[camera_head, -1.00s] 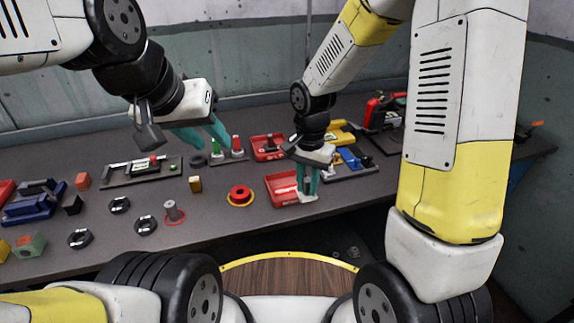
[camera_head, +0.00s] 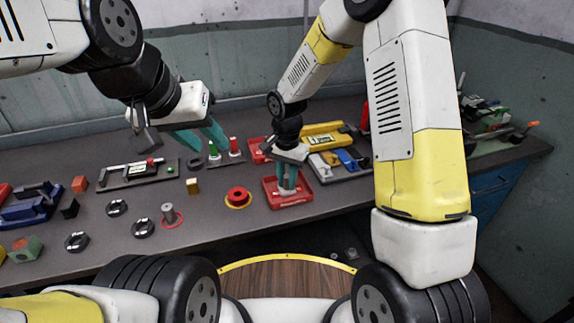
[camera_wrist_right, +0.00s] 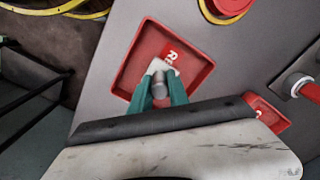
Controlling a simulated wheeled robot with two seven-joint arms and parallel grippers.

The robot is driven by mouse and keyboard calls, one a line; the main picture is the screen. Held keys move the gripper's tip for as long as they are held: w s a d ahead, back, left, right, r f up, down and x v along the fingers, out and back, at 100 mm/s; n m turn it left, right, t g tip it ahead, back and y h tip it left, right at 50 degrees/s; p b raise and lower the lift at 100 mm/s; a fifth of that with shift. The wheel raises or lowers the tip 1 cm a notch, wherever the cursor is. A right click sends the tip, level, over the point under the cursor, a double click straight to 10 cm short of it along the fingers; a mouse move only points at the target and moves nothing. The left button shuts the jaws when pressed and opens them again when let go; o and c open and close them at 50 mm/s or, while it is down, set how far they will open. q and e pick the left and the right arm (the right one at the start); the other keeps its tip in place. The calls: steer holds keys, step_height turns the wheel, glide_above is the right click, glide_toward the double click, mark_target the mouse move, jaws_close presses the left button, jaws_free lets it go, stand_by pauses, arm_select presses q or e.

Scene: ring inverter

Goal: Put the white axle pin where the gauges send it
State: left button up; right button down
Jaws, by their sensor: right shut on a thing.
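My right gripper (camera_wrist_right: 160,92) is shut on a pin with a grey round shaft (camera_wrist_right: 159,88) and a white part (camera_wrist_right: 162,67) at the fingertips; I take it to be the white axle pin. In the head view this gripper (camera_head: 287,188) points down over the red tray (camera_head: 309,197), and the fingers hide most of the pin. I cannot tell whether the pin touches the tray floor. The tray (camera_wrist_right: 128,80) bears white lettering in the wrist view. My left gripper (camera_head: 208,138) is open and empty above the back of the bench. Several round black-and-white pieces, perhaps gauges (camera_head: 116,208), lie at the left.
A grey post (camera_head: 169,213) stands on a red ring. A red button (camera_head: 238,196) on a yellow base sits left of the tray. A second red tray (camera_head: 257,150) and a parts tray (camera_head: 345,172) lie behind. Red and green pegs stand near my left gripper.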

mark_target(287, 175)
steer(key=c, duration=1.3)
jaws_free()
steer(key=shift+f, duration=0.15)
steer(key=shift+o, duration=0.2)
step_height(287, 175, up, 12)
steer(key=s+d+r+n+t+y, duration=0.1)
steer(key=s+d+r+n+t, duration=0.1)
steer(key=s+d+r, duration=0.55)
steer(key=s+d+r+n+t, duration=0.2)
steer(key=s+d+r, duration=0.1)
steer(key=s, duration=0.3)
steer(key=s+d+r+n+t+y, duration=0.1)
steer(key=s+d+r+n+t, duration=0.1)
steer(key=s, duration=0.4)
steer(key=shift+d+r, duration=0.85)
steer(key=shift+r, duration=0.15)
